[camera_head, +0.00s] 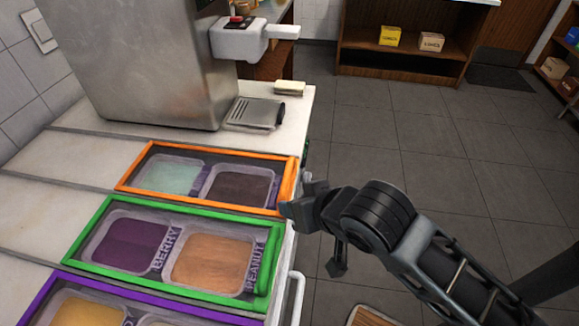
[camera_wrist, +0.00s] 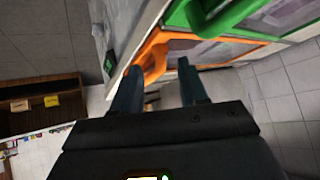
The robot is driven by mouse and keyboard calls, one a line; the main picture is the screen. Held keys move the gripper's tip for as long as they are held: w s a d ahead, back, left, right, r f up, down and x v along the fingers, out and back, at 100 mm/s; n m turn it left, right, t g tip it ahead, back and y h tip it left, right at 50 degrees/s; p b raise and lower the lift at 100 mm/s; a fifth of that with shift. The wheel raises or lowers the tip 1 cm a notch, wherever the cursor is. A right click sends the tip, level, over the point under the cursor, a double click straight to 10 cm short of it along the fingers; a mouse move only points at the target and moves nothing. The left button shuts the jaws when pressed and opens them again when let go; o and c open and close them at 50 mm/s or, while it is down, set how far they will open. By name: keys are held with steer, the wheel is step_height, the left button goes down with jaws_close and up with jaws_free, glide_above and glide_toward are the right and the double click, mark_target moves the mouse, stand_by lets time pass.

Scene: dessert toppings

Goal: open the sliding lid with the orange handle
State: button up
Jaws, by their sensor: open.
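The sliding lid with the orange frame (camera_head: 206,152) lies shut over two topping tubs, one mint green and one dark brown, seen through its clear pane. Its orange handle (camera_head: 288,181) runs along the right end, at the counter's edge. My gripper (camera_head: 300,203) is just right of the handle's near end. In the wrist view my gripper's two fingers (camera_wrist: 160,82) stand apart, with the orange handle (camera_wrist: 152,58) showing beyond and between their tips. The fingers look empty; I cannot tell whether one touches the handle.
A green-framed lid (camera_head: 97,216) over berry and peanut tubs lies right beside it, nearer to me. A purple-framed lid (camera_head: 60,283) is nearer still. A steel machine (camera_head: 150,60) stands behind on the counter. Open floor (camera_head: 430,140) lies to the right.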

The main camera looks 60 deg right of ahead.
mark_target(288, 173)
steer(key=w+d+r+m+g, duration=0.4)
steer(key=d+r+m+g, duration=0.1)
steer(key=r+m, duration=0.15)
steer(key=shift+m, duration=0.35)
steer(key=b+x, duration=0.5)
steer(key=shift+a+f, duration=0.1)
steer(key=shift+f, duration=0.2)
steer(key=shift+x, duration=1.1)
steer(key=shift+w, duration=0.1)
steer(key=shift+r, duration=0.1)
jaws_close()
